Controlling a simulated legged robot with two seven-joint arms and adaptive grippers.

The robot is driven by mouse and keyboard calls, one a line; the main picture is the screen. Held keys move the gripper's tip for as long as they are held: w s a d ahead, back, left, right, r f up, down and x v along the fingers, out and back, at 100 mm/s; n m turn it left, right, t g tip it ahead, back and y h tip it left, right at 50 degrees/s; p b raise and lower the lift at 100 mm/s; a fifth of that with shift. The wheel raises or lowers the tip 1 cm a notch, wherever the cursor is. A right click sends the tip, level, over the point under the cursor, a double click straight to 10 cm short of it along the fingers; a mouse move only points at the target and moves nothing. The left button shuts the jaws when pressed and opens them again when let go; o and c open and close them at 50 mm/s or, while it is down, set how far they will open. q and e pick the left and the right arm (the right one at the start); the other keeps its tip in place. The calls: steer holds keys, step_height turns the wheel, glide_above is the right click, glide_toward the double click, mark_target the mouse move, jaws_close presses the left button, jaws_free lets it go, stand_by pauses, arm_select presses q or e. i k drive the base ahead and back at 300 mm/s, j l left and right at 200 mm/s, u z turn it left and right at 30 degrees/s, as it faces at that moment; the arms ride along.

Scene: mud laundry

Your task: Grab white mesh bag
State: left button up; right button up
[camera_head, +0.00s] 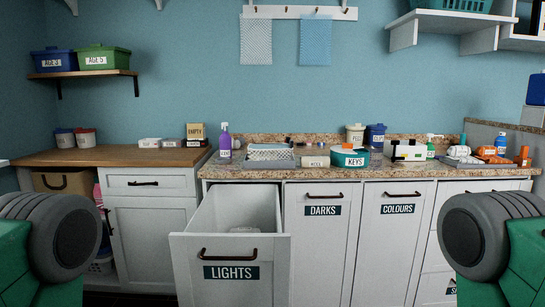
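A white mesh bag (256,41) hangs flat from the white hook rail on the back wall, above the counter. A similar light blue mesh bag (316,42) hangs to its right, apart from it. Neither of my grippers shows; only dark round and green parts of my arms are at the left and right edges, far from the bag.
The drawer labelled LIGHTS (230,271) is pulled open, with something pale inside. The wall around the bags is clear.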

mark_target(257, 151)
steer(key=i+l, duration=0.3)
steer(key=i+l+u, duration=0.1)
steer(key=i+l, duration=0.2)
steer(key=l, duration=0.2)
steer(key=i+l, duration=0.6)
steer(key=l, duration=0.25)
steer(key=u, duration=0.05)
